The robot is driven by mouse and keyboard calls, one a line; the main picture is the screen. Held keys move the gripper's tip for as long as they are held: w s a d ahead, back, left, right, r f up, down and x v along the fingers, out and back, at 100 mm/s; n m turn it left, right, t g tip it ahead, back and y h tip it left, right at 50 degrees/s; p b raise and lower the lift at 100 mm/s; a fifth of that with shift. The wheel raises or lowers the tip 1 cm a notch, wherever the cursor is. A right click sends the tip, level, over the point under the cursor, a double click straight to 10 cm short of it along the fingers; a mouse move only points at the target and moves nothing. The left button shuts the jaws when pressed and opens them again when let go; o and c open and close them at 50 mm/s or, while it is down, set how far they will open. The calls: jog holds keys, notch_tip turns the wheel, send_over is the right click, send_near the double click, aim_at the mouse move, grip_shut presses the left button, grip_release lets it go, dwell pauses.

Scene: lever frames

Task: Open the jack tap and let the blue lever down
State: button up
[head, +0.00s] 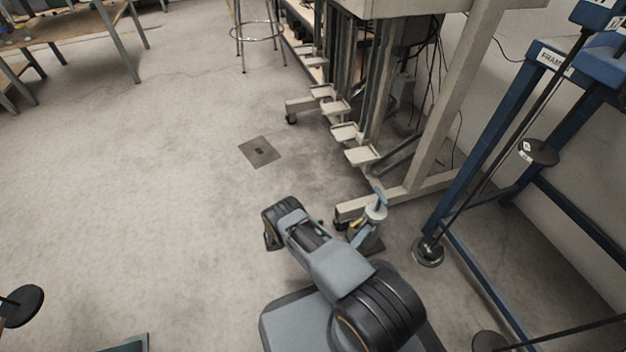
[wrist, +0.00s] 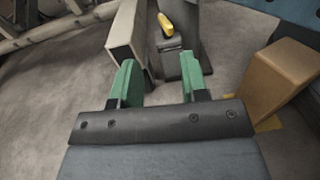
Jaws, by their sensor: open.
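My gripper (wrist: 158,65) is open, with two green fingers apart and nothing between them. Beyond its fingertips in the wrist view is a small yellow piece (wrist: 166,24), seemingly the jack's tap, on a dark grey part. In the head view the jack (head: 370,232) appears as a small upright device on the floor, with a blue top and a bit of yellow. My arm reaches across the floor to its left, and my fingers are not clear there. A blue bar with holes (wrist: 290,8) crosses the wrist view's top right; I cannot tell if it is the blue lever.
A blue steel frame (head: 487,150) with rods and round weights stands at the right. A beige frame (head: 465,95) with several footplates stands behind the jack. A tan block (wrist: 283,78) stands right of my fingers. The floor at left is mostly clear.

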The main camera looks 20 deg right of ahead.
jog(key=w+r+m+g+y+p, duration=0.1)
jog(key=r+p, duration=0.3)
jog(key=r, duration=0.8)
jog(key=w+a+r+m+g+y+p, duration=0.1)
jog(key=w+r+m+y+p, duration=0.1)
jog(key=r, duration=1)
jog(key=shift+w+m+g+y+p, duration=0.4)
jog(key=shift+m+y+p, duration=0.6)
jog(key=shift+p, duration=0.4)
jog(key=shift+a, duration=0.1)
